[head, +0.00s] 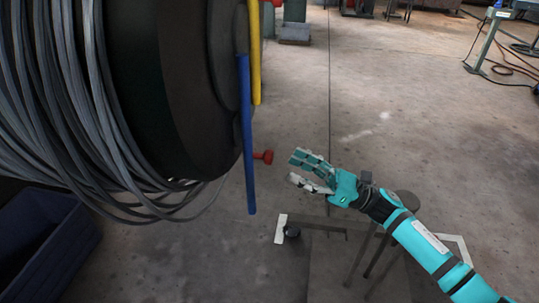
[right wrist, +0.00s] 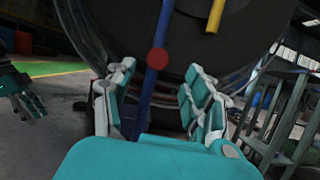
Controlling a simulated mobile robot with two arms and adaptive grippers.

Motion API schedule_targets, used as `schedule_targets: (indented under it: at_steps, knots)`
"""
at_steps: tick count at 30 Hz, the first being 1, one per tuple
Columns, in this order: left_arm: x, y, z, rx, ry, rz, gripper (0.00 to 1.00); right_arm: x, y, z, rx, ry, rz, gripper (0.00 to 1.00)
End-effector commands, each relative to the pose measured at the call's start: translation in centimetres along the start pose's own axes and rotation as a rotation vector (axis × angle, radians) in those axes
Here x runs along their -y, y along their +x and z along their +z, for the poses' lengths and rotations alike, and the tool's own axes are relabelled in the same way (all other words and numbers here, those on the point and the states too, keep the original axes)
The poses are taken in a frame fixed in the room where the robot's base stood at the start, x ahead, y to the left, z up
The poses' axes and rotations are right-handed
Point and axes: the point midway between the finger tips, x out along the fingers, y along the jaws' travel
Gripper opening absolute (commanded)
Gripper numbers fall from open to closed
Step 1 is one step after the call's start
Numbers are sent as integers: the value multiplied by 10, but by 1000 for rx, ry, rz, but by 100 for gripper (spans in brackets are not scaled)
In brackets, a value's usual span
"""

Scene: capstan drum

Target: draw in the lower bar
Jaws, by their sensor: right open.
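The lower bar appears to be the blue bar (head: 247,135), hanging nearly upright at the right face of the large dark drum (head: 225,75). A red knob (head: 263,156) sticks out to the right from it. The yellow bar (head: 255,55) is higher up. My right gripper (head: 297,169) is open and empty, to the right of the red knob and apart from it. In the right wrist view the red knob (right wrist: 157,59) and blue bar (right wrist: 159,35) show between the spread fingers. My left gripper (right wrist: 35,105) shows at the left edge there; its opening is unclear.
Grey cable (head: 95,110) winds around the drum's left side and hangs in loose loops. A dark blue bin (head: 45,250) stands at the lower left. A stool (head: 405,200) is beside my right arm. Open concrete floor (head: 420,110) lies beyond.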

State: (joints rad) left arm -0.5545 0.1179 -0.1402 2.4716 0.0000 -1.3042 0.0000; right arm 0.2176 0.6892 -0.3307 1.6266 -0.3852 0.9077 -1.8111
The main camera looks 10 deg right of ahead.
Motion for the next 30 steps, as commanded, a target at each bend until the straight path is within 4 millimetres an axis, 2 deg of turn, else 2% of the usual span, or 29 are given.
schedule_targets:
  at_steps: [4, 15, 20, 27, 30]
  knots:
    - [0, -1, 2, 11, -1, 0, 40, -2, 10, 2, 0, -24, 23, 53]
    - [2, -4, 16, 81, -3, -4, 40, -3, 65, 2, 1, -19, 20, 53]
    - [2, -5, 19, 93, -3, -5, 40, -3, 74, 1, 0, -19, 19, 53]
    - [2, -5, 19, 93, -3, -5, 40, -3, 74, 1, 0, -18, 18, 53]
    - [3, -5, 19, 93, -3, -6, 40, -3, 74, 1, 0, -17, 18, 41]
